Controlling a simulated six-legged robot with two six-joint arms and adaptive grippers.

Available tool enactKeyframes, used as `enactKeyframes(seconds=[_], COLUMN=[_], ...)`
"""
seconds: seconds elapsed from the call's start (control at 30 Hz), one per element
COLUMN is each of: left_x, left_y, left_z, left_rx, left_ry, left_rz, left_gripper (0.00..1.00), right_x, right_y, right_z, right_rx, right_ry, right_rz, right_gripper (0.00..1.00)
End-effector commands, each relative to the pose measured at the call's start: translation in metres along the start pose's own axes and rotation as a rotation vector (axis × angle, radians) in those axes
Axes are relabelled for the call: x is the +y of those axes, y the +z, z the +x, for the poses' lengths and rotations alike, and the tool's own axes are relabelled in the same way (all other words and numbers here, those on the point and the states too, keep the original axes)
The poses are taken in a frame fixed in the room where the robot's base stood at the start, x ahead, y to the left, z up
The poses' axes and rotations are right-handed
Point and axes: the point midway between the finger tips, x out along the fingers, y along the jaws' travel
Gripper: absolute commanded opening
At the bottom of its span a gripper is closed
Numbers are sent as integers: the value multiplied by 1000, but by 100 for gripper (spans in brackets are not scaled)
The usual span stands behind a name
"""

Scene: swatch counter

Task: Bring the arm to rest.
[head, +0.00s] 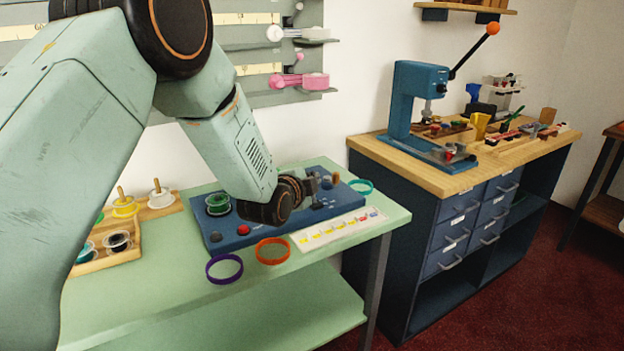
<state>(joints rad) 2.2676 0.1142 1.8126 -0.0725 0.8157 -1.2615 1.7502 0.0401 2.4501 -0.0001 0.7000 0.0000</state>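My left arm reaches in from the left over the green counter (330,262). Its dark gripper (318,186) is small in view, above the right part of the blue board (240,236). Its fingers blend with the dark parts behind them, so I cannot tell whether they are open or shut, or whether they touch anything. My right gripper is not in view.
A green spool (217,203) and a red button (215,237) are on the board. Purple (224,269), orange (272,251) and teal (361,187) rings lie nearby. A label strip (342,231) is at right. A blue press (416,100) stands on the workbench (400,172).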

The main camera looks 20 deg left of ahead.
Motion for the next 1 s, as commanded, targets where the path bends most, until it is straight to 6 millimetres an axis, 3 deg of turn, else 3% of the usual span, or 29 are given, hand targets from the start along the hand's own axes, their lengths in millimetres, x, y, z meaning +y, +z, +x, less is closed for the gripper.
enactKeyframes(seconds=[0.47, 0.67, 0.77, 1.0], left_x=[1, 10, 44, 180], left_y=[-1, 2, 11, 50], left_z=[0, -4, -19, -89], left_rx=[1, -13, -61, -316], left_ry=[0, 25, 98, 330], left_rz=[-5, -220, -432, -853], left_gripper=[0, 0, 0, 0], right_x=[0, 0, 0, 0], right_y=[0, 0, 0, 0], right_z=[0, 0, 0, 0], right_rx=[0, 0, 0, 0], right_ry=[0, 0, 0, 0], right_rz=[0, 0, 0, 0], right_gripper=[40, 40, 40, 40])
